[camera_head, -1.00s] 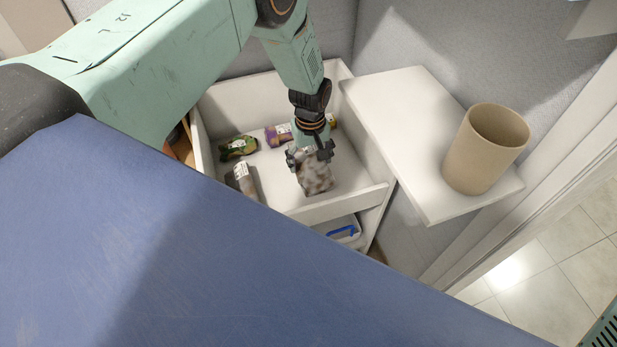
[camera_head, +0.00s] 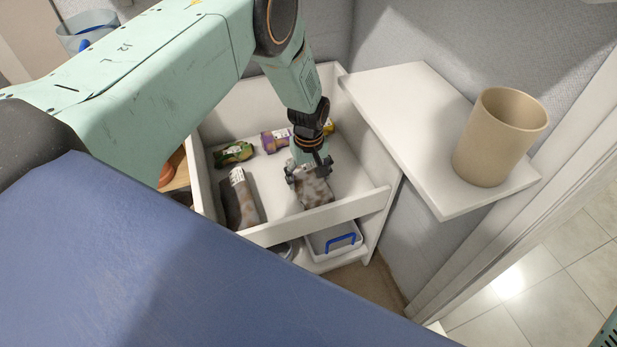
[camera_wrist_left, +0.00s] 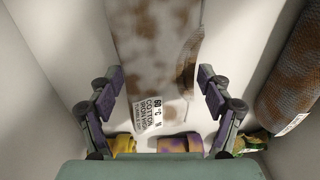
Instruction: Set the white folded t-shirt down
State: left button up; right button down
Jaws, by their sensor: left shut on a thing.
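The white folded t-shirt (camera_head: 316,189), blotched with brown, is in the jaws of my left gripper (camera_head: 308,171). It is inside the white open-topped bin (camera_head: 318,216), near the front wall. In the left wrist view the t-shirt (camera_wrist_left: 155,45) lies lengthwise between the two fingers of the left gripper (camera_wrist_left: 162,82), its white care label facing the camera. I cannot tell whether its underside touches the bin floor.
A green camouflage roll (camera_head: 233,153), a purple roll (camera_head: 275,140) and a dark brown roll (camera_head: 239,200) lie in the bin. A beige cup (camera_head: 499,137) stands on the white side shelf (camera_head: 410,120).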

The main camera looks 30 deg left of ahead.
aim_at(309, 176)
pick_arm(q)
jog(key=shift+f, duration=0.1)
jog(key=o, duration=1.2)
notch_tip(309, 176, up, 12)
jog(key=p, duration=0.5)
